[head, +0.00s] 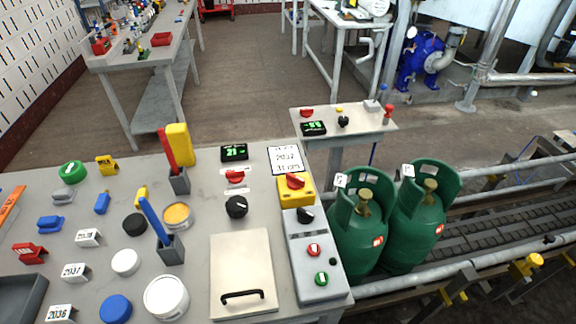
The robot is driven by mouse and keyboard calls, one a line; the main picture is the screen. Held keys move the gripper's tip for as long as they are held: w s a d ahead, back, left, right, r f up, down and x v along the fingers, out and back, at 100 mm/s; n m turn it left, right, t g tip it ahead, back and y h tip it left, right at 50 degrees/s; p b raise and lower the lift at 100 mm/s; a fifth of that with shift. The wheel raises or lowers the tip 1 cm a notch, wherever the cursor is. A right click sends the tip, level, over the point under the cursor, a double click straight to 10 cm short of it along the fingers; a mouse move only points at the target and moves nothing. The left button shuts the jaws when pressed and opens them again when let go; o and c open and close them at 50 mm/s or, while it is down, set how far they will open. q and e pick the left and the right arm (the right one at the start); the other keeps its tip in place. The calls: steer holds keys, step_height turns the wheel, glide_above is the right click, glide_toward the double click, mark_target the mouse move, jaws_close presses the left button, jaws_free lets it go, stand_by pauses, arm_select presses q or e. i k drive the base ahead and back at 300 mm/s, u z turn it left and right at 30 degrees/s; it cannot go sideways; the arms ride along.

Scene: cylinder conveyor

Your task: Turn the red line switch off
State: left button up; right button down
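A red rotary switch (295,181) sits on a yellow box (297,197) at the right side of the bench; its handle is turned at a slant. Another red knob (235,177) is below a green-digit display (234,152). A third red knob (306,113) is on the small far table. I cannot tell from labels which one is the line switch. Neither of my grippers is in view.
A grey control box (318,275) with a black knob (305,215), a red button (314,250) and a green button (321,279) stands near the bench's right edge. Two green gas cylinders (358,245) (413,235) stand beside the bench by the conveyor (500,225). Cups and tags crowd the left.

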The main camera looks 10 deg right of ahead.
mark_target(294, 182)
steer(key=z, duration=0.55)
steer(key=k, duration=1.3)
steer(key=u, duration=0.2)
steer(key=i, duration=0.7)
steer(key=u, duration=0.35)
